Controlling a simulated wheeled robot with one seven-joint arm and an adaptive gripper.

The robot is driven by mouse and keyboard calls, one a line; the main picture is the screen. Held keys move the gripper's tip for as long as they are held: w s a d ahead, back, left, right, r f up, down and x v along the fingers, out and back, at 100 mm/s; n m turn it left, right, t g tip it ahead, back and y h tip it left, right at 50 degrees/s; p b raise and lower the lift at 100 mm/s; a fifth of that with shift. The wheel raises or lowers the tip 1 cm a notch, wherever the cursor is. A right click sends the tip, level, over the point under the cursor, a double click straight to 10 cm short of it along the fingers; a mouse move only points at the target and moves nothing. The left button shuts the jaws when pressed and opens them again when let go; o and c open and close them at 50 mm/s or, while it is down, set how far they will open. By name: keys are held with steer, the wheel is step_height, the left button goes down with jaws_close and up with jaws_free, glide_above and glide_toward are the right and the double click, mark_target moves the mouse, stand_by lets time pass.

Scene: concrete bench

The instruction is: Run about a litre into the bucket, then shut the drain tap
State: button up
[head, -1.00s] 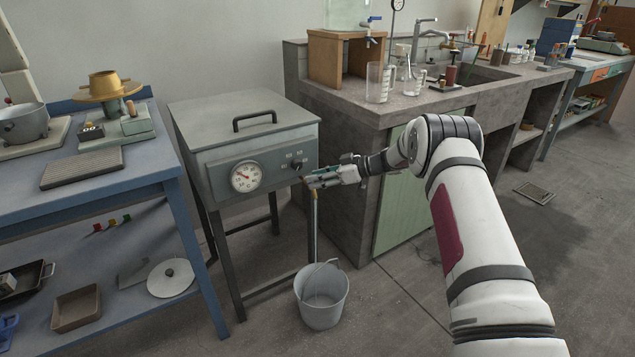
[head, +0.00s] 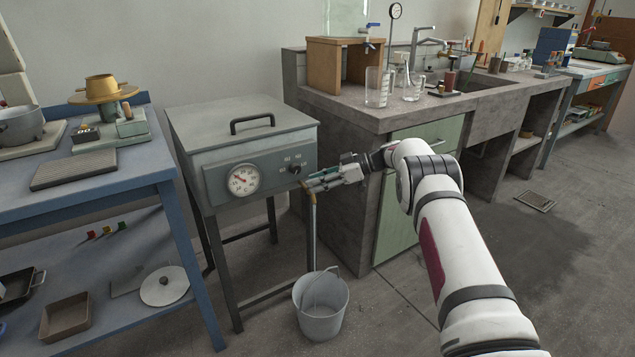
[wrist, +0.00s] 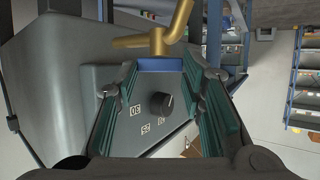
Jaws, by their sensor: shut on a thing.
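My gripper (head: 308,183) is at the lower right front of a grey box-shaped tank (head: 245,150) on legs. In the wrist view, its teal-padded fingers (wrist: 160,75) are shut on the blue handle (wrist: 160,65) of the brass drain tap (wrist: 157,42). In the head view my gripper mostly hides the tap. A grey bucket (head: 320,312) stands upright on the floor below, its wire handle raised. A thin pale vertical streak (head: 312,215) runs from the tap toward the bucket, against the tank's leg. The water level in the bucket cannot be made out.
The tank's front has a round dial (head: 244,180) and a black knob (head: 295,169). A blue workbench (head: 150,160) is close on the left. A concrete bench (head: 400,115) with glass beakers (head: 378,87) stands behind and right of my gripper. The floor at right is open.

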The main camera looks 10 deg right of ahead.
steer(key=o, duration=1.1)
steer(key=shift+o, duration=0.2)
steer(key=shift+r+m+p, duration=0.1)
steer(key=shift+m+p, duration=0.2)
steer(key=shift+p, duration=0.1)
steer(key=m+t+h, duration=0.1)
steer(key=m+t, duration=0.1)
steer(key=s+m+t+h+p, duration=0.1)
steer(key=m+t+h, duration=0.1)
steer(key=a+m+t+h+p, duration=0.1)
steer(key=m+t+h, duration=0.1)
steer(key=m+t, duration=0.1)
steer(key=shift+s+a+f, duration=0.1)
steer(key=shift+s+f, duration=0.05)
steer(key=shift+f, duration=0.1)
steer(key=m+t+h+b, duration=0.1)
steer(key=h+b, duration=0.1)
steer(key=b, duration=0.1)
steer(key=shift+a+m, duration=0.1)
steer(key=shift+m, duration=0.3)
steer(key=m+h+b, duration=0.1)
steer(key=b, duration=0.4)
steer(key=shift+s+a+t, duration=0.15)
steer(key=shift+t, duration=0.25)
